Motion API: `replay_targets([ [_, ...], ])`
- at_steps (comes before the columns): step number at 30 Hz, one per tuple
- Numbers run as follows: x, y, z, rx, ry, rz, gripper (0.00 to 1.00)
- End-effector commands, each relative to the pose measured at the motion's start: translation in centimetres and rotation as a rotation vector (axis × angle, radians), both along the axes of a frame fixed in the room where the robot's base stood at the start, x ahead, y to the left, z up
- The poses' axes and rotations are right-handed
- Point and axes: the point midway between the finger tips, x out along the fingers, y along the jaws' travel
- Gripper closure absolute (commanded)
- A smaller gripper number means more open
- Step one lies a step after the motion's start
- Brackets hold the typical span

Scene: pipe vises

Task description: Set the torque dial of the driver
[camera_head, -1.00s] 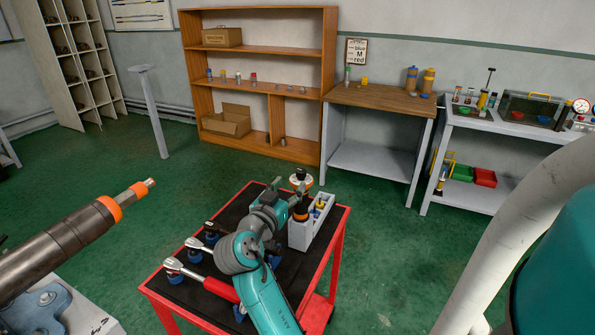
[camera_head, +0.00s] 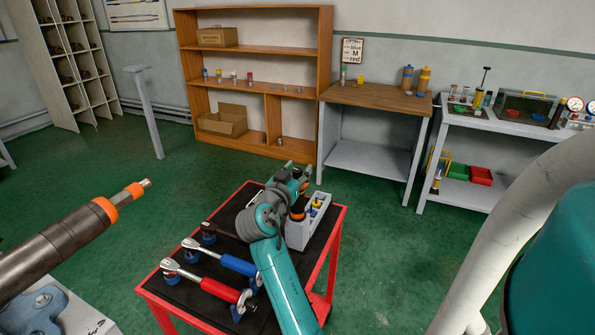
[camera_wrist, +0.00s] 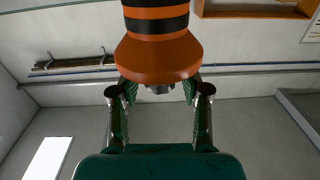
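The driver (camera_head: 297,213) stands upright at the near end of a grey caddy, its orange-and-black handle partly hidden by my arm in the head view. In the wrist view, which looks upside down, the driver (camera_wrist: 158,55) shows a striped handle and a wide orange flare. A small grey part (camera_wrist: 160,89) shows past the flare, between the fingers; I cannot tell whether it is the dial. My gripper (camera_wrist: 158,92) has its fingers apart on either side of this part, with gaps visible. No dial markings are readable.
The grey caddy (camera_head: 318,228) stands on a red cart (camera_head: 336,250) with yellow-topped tools. Wrenches with a red handle (camera_head: 222,290) and a blue handle (camera_head: 241,265) lie on the cart. A wooden workbench (camera_head: 376,97) and shelf (camera_head: 254,50) stand behind, across open floor.

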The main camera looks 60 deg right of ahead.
Motion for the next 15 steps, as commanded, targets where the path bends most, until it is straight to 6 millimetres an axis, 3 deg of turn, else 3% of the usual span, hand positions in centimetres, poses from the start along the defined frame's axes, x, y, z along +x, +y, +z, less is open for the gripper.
replay_targets([
  [1,0.0,0.01,0.0,0.0,0.0,0.0,0.73],
  [4,0.0,0.02,0.0,0.0,0.0,0.0,0.98],
  [5,0.0,0.02,0.01,0.0,0.0,0.0,1.0],
  [15,0.08,0.04,0.05,0.0,0.0,-0.034,1.0],
])
